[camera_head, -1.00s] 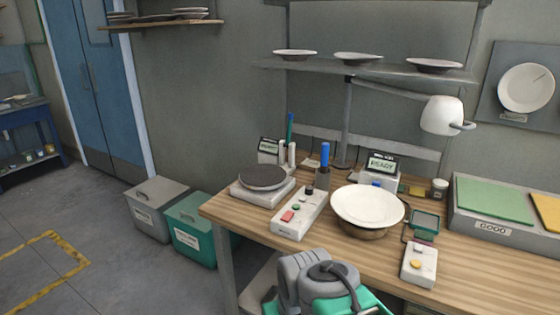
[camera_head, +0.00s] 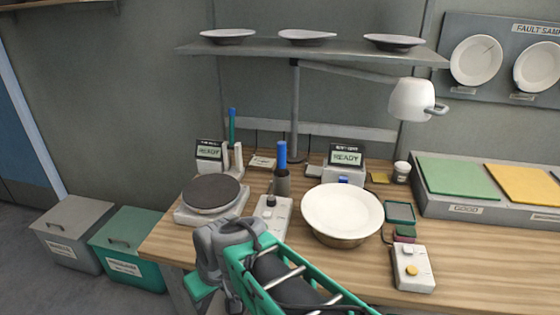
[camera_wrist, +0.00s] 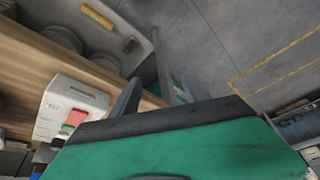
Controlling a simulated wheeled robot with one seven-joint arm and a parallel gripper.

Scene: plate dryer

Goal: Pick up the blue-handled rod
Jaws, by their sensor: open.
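The blue-handled rod (camera_head: 282,154) stands upright in a dark grey cup (camera_head: 282,184) near the middle of the table, behind a white control box. Only its upper part shows above the cup. In the head view my arm reaches in from the bottom, in front of the table's front edge, and my fingertips cannot be made out. In the wrist view my gripper (camera_wrist: 158,88) is open, with its fingers apart and nothing seen between them. The rod cannot be made out in the wrist view. The gripper is apart from it, towards the front left of the table.
A plate on a bowl (camera_head: 342,210) stands right of the rod. A round hotplate-like device (camera_head: 211,194) and a teal rod (camera_head: 232,126) stand to its left. The control box (camera_wrist: 62,110) is close in the wrist view. A shelf (camera_head: 300,60) with plates hangs above.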

